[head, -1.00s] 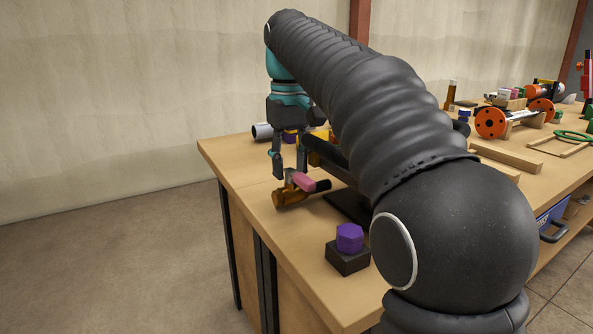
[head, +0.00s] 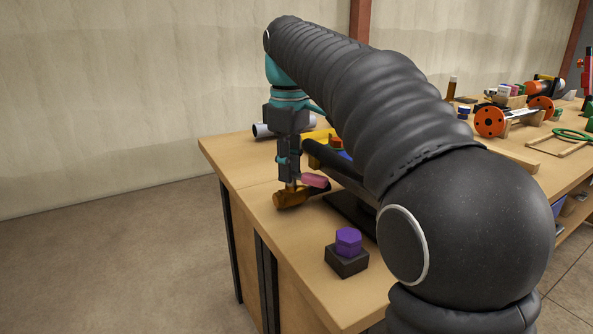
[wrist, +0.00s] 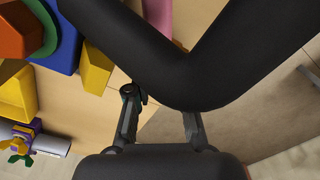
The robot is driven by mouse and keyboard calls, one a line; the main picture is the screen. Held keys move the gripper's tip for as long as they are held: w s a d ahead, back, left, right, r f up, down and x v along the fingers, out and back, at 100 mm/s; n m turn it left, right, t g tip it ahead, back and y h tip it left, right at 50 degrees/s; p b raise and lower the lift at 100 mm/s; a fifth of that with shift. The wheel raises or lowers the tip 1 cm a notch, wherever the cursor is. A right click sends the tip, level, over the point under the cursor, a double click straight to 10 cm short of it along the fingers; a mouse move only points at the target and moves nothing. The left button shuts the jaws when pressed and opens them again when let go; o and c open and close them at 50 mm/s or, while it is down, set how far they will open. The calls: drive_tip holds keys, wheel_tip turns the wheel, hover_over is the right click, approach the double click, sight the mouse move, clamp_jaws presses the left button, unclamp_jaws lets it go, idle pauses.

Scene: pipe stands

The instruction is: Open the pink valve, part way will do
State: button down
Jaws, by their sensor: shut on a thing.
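The pink valve handle (head: 315,181) shows in the head view, close above an orange-brown fitting (head: 291,199) near the table's left edge. My gripper (head: 290,182) points down at the handle's left end, its fingers close together and shut on the valve there. The exact grip is too small to make out. In the wrist view, a strip of pink (wrist: 158,16) shows at the top. The wide dark V shape there hides the contact, and only the upper parts of my fingers show below it.
A purple hexagonal piece on a black block (head: 347,262) stands nearer on the table. A dark pipe (head: 335,160) runs close behind the gripper. A grey-white pipe (head: 263,130) and yellow blocks (wrist: 96,68) lie beyond. The table's left edge is close.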

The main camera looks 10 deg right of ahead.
drive_tip(key=c, duration=1.2)
unclamp_jaws()
drive_tip(key=shift+w+d+n, duration=0.1)
drive_tip(key=shift+d+n, duration=0.05)
drive_tip(key=shift+n, duration=0.15)
drive_tip(key=shift+o, duration=0.2)
drive_tip(key=shift+r, duration=3.05)
